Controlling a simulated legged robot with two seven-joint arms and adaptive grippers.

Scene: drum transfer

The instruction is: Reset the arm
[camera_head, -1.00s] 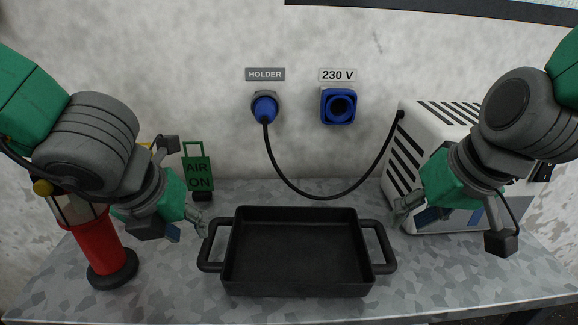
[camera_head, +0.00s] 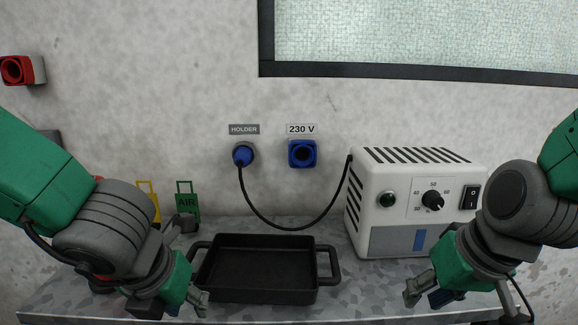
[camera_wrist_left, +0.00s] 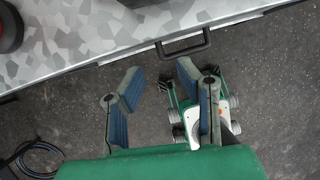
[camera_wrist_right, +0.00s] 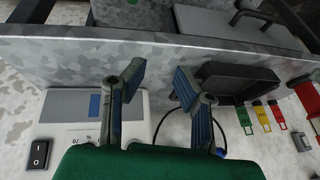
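My left gripper (camera_head: 202,300) is at the lower left in the head view, in front of the black tray (camera_head: 212,291). In the left wrist view its fingers (camera_wrist_left: 160,78) are apart with nothing between them, above the dark floor. My right gripper (camera_head: 412,296) is at the lower right, in front of the white power unit (camera_head: 388,240) and to the right of the tray. In the right wrist view its fingers (camera_wrist_right: 157,80) are spread and empty. No object is held by either gripper.
A blue plug (camera_head: 243,155) sits in the holder, its black cable running to the power unit. A blue 230 V socket (camera_head: 302,153) is beside it. Green (camera_head: 187,203) and yellow (camera_head: 148,196) tags stand behind my left arm.

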